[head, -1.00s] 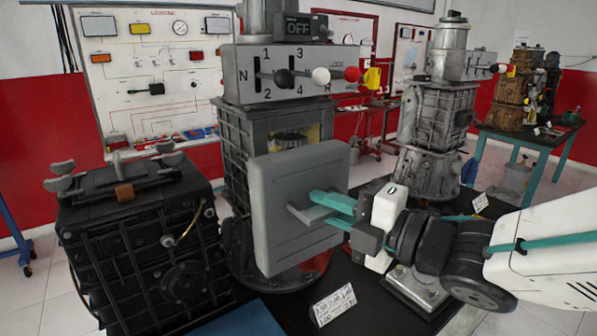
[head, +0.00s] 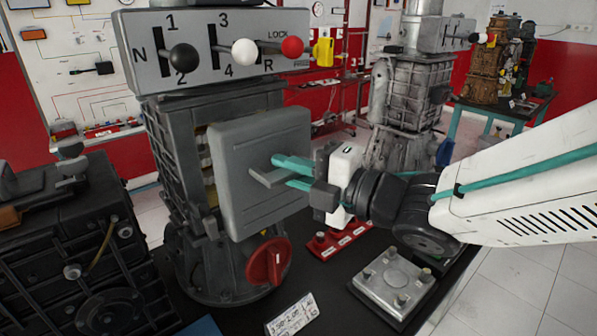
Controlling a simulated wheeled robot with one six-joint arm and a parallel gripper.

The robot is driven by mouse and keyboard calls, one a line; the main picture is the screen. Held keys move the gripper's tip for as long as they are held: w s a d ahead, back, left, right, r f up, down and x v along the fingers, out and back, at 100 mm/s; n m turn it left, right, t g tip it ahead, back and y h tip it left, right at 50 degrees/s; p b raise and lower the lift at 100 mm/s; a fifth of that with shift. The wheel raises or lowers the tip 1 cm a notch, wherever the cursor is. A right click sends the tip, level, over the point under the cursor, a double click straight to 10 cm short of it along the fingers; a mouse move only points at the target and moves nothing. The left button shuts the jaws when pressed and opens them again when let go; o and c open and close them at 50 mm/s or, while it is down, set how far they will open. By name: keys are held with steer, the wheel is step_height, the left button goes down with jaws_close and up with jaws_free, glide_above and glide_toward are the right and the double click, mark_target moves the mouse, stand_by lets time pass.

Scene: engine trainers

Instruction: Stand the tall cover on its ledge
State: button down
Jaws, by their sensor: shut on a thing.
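The tall cover (head: 248,205) is a grey rectangular plate with a handle on its face. My gripper (head: 285,178) comes from the right, its teal fingers shut on that handle. The cover is upright and slightly turned, in front of the grey engine trainer (head: 180,230). It hides most of the trainer's opening; a strip of the opening (head: 204,165) shows at its left edge. I cannot tell whether the cover touches the trainer. The ledge is not clearly visible behind the cover.
A red rotary knob (head: 268,263) is on the trainer below the cover. Gear levers (head: 243,52) project above. A metal plate with studs (head: 395,285), a white label card (head: 290,315) and a red strip (head: 338,240) are on the black table. A black trainer (head: 75,250) stands left.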

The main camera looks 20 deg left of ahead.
steer(key=shift+w+a+r, duration=0.1)
steer(key=shift+w+a, duration=0.45)
steer(key=shift+a, duration=0.5)
steer(key=shift+w+a+f, duration=0.1)
steer(key=shift+w+a, duration=0.4)
steer(key=shift+a, duration=0.55)
steer(key=shift+w+a+r, duration=0.1)
steer(key=shift+w+a, duration=0.45)
steer(key=shift+a, duration=0.5)
steer(key=shift+s+d, duration=0.1)
steer(key=shift+f, duration=0.75)
steer(key=c, duration=1.4)
jaws_free()
steer(key=shift+f, duration=0.1)
steer(key=d, duration=0.2)
steer(key=s+d, duration=0.1)
steer(key=d, duration=0.4)
steer(key=shift+s+d, duration=0.15)
steer(key=shift+d, duration=0.2)
